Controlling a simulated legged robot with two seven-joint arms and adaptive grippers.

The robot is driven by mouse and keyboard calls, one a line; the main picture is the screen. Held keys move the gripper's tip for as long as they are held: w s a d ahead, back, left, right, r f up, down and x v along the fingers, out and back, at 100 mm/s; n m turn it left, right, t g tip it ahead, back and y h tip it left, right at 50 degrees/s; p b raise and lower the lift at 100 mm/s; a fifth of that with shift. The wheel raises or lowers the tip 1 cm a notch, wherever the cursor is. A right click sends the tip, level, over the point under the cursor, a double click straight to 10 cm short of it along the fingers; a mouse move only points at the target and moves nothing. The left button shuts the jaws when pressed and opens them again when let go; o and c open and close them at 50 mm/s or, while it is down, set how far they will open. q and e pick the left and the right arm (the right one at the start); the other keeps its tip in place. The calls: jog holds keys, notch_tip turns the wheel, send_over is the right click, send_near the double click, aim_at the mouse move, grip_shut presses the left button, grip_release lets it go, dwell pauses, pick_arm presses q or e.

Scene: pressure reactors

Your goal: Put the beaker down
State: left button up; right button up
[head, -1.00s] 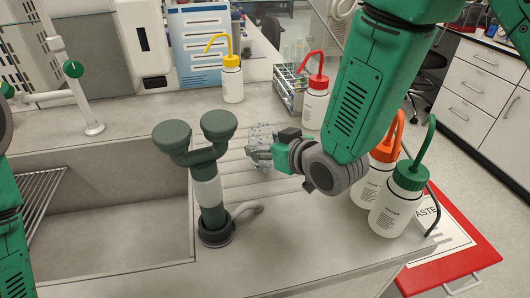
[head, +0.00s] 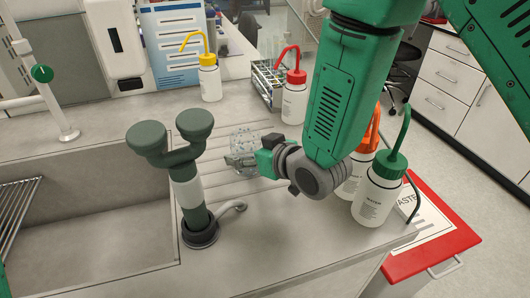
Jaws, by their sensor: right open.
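A clear glass beaker (head: 244,139) stands upright on the grooved draining area of the counter, to the right of the dark green eyewash fitting. My right gripper (head: 240,160) is at the near side of the beaker, low by the counter. Its jaws are open. The fingertips overlap the beaker's lower part in the picture, and I cannot tell whether they touch it. The beaker's lower right part is hidden behind the gripper. My left gripper is out of view.
The eyewash fitting (head: 183,178) rises close left of my right gripper, beside the sink (head: 95,225). Yellow-topped (head: 210,82) and red-topped (head: 295,100) wash bottles and a tube rack (head: 268,85) stand behind. Orange-topped (head: 354,175) and green-topped (head: 378,195) bottles stand right.

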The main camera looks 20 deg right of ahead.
jog(key=v, duration=0.8)
jog(key=p+v, duration=0.2)
jog(key=p, duration=0.1)
jog(key=shift+s+d+r, duration=0.15)
jog(key=shift+s+d, duration=0.1)
jog(key=shift+s, duration=0.1)
